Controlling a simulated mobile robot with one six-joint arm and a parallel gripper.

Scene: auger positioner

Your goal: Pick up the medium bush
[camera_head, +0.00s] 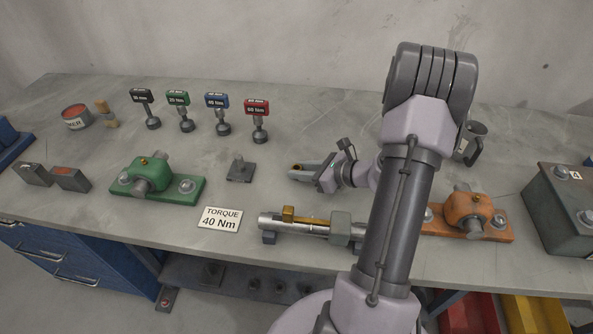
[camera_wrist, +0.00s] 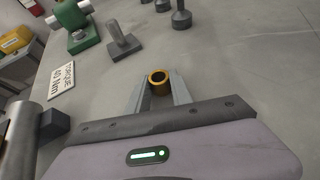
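A small brass bush (camera_wrist: 158,82), an upright ring with a dark bore, sits between the fingertips of my gripper (camera_wrist: 159,88) in the wrist view. Both fingers lie against its sides. In the head view my gripper (camera_head: 303,173) is low over the middle of the bench, with the bush (camera_head: 297,168) at its tips. I cannot tell whether the bush touches the bench top. No other bush shows clearly beside it for comparing size.
A shaft assembly (camera_head: 315,226) lies in front of my gripper, with a "TORQUE 40 Nm" sign (camera_head: 220,217) to its left. A green bearing block (camera_head: 158,184), a grey stub on a plate (camera_head: 240,170) and several torque tools stand left. An orange bearing block (camera_head: 468,215) and a mug (camera_head: 471,143) stand right.

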